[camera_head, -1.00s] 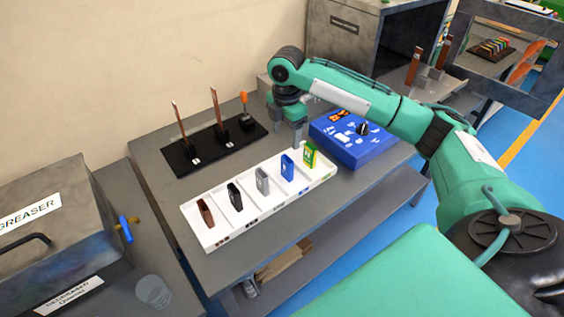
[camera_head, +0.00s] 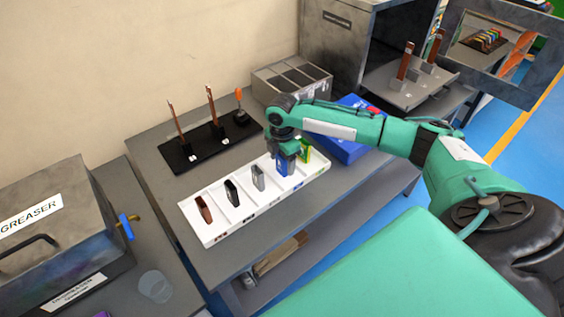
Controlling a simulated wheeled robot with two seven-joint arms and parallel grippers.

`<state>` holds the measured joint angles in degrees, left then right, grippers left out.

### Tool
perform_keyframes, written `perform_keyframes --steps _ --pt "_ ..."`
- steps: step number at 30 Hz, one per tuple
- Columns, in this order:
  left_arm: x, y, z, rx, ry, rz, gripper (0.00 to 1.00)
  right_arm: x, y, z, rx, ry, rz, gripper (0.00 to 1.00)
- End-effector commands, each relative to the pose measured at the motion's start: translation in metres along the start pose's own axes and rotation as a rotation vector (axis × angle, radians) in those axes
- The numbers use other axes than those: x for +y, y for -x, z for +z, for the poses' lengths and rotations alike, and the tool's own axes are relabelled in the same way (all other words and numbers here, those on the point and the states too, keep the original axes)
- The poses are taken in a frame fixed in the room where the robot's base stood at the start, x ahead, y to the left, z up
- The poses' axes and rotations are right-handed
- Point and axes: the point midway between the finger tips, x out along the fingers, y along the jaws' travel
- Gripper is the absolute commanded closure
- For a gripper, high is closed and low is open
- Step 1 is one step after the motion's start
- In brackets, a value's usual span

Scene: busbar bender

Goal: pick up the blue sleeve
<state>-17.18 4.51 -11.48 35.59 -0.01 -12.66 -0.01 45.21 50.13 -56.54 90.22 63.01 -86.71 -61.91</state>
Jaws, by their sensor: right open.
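The blue sleeve (camera_head: 282,165) stands upright in its compartment of the white tray (camera_head: 221,238), between the grey sleeve (camera_head: 258,177) and the green-and-yellow sleeve (camera_head: 305,149). My right gripper (camera_head: 285,158) is directly over the blue sleeve, pointing down, with its open fingers low around the sleeve's upper part. The fingers hide part of the sleeve, and I cannot tell whether they touch it. My left gripper is out of view.
A black board (camera_head: 205,146) with upright copper bars lies behind. A blue box (camera_head: 345,150) is partly hidden behind my arm. The grey table is clear left of the tray.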

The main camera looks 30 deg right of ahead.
Motion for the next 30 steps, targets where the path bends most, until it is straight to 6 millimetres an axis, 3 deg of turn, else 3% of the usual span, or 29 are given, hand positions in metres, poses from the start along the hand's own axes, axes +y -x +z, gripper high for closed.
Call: perform_keyframes --steps 5,12,23,30 --pt "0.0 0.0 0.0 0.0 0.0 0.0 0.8 0.0 0.0 0.0 0.0 0.0 0.0 0.35" --pt "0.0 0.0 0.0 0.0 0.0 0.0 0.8 0.0 0.0 0.0 0.001 0.0 0.0 0.8" --pt "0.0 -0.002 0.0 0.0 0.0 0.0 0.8 0.001 0.004 0.0 0.001 0.0 0.002 0.8" --pt "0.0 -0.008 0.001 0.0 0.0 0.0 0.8 0.001 0.032 -0.001 0.001 0.001 0.004 0.8"
